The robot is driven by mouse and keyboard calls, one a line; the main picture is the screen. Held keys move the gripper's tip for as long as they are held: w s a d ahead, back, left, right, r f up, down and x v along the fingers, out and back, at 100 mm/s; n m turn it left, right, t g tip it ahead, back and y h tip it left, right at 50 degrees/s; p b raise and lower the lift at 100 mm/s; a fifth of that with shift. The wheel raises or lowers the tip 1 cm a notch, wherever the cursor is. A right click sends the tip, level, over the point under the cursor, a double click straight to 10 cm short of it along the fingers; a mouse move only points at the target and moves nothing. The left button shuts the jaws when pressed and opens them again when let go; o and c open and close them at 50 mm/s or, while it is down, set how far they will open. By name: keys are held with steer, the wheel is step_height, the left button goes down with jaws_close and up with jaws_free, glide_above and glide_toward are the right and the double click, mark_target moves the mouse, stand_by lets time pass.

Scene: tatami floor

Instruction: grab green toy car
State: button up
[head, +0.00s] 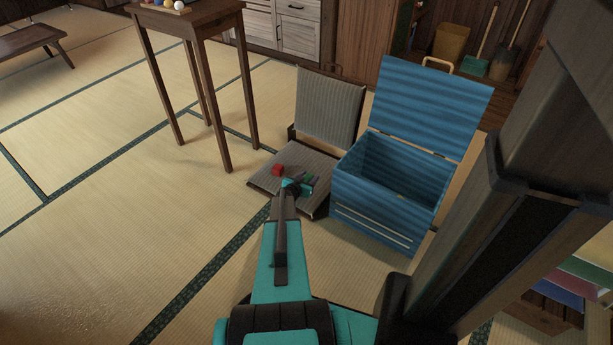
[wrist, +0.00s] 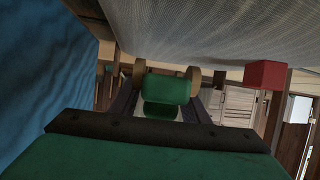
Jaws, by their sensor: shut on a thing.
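The green toy car (wrist: 165,88) is in the middle of the wrist view, with tan wheels at its two sides. My gripper's two dark fingers stand on either side of it, and the gripper is shut on it. In the head view my gripper (head: 297,185) is at the seat of the grey floor chair (head: 262,181), and a small green part of the car (head: 308,181) shows beside it. Whether the car touches the seat I cannot tell.
A red block (head: 277,169) lies on the seat left of my gripper; it also shows in the wrist view (wrist: 267,74). A blue chest (head: 385,205) with its lid open stands close on the right. A tall wooden table (head: 200,22) stands behind left.

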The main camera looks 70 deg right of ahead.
steer(key=s+a, duration=0.2)
steer(key=a, duration=0.1)
steer(key=s+a, duration=0.2)
steer(key=a, duration=0.2)
steer(key=s+a+r, duration=0.1)
steer(key=s+a, duration=0.1)
steer(key=a, duration=0.1)
steer(key=shift+s+a+r, duration=0.1)
steer(key=shift+a, duration=0.2)
stand_by(0.4)
